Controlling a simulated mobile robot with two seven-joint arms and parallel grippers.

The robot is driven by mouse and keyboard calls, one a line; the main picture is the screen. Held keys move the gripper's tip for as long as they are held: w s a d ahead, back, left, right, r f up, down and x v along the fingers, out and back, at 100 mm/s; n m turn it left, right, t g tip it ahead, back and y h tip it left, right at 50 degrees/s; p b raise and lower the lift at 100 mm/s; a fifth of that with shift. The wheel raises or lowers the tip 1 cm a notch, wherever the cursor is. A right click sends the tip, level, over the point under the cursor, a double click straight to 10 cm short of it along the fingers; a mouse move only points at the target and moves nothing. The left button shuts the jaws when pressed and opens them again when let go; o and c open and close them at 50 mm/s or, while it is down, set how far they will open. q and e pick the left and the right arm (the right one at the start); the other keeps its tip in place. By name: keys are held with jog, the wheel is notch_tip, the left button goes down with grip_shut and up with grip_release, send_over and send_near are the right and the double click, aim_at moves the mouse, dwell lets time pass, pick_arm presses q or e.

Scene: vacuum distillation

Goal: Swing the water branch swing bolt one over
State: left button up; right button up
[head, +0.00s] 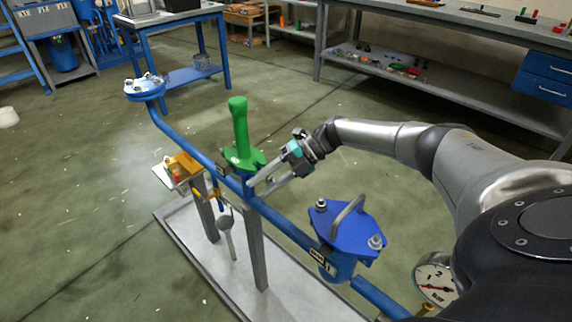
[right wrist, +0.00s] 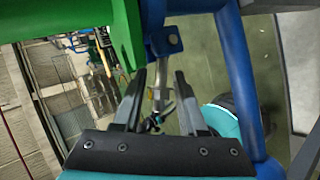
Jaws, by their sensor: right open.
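A green cover with a tall upright handle (head: 239,130) sits on a blue pipe (head: 290,229) in the head view. My right gripper (head: 255,187) is beside and just below the green cover, its fingers pointing left at the pipe. In the right wrist view the green part (right wrist: 90,35) fills the upper left. A blue lug (right wrist: 166,40) is at the top middle. A metal swing bolt (right wrist: 162,96) appears to hang below the lug, between the two open fingers (right wrist: 160,82). I cannot tell whether either finger touches it. My left gripper is out of view.
A blue cover (head: 346,236) with a grey handle and two nuts sits nearer on the pipe. A pressure gauge (head: 435,280) is at the lower right. Workbenches stand behind.

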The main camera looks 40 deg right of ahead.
jog(key=v, duration=0.4)
jog(key=shift+p, duration=0.35)
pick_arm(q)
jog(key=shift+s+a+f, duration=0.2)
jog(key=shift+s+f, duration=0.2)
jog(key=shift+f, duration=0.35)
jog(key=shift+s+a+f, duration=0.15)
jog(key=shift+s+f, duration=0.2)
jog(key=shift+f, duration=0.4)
pick_arm(e)
send_near(273, 177)
jog(key=shift+s+d+r, duration=0.2)
jog(key=shift+d+r, duration=0.25)
jog(key=shift+d, duration=0.05)
jog(key=shift+a, duration=0.1)
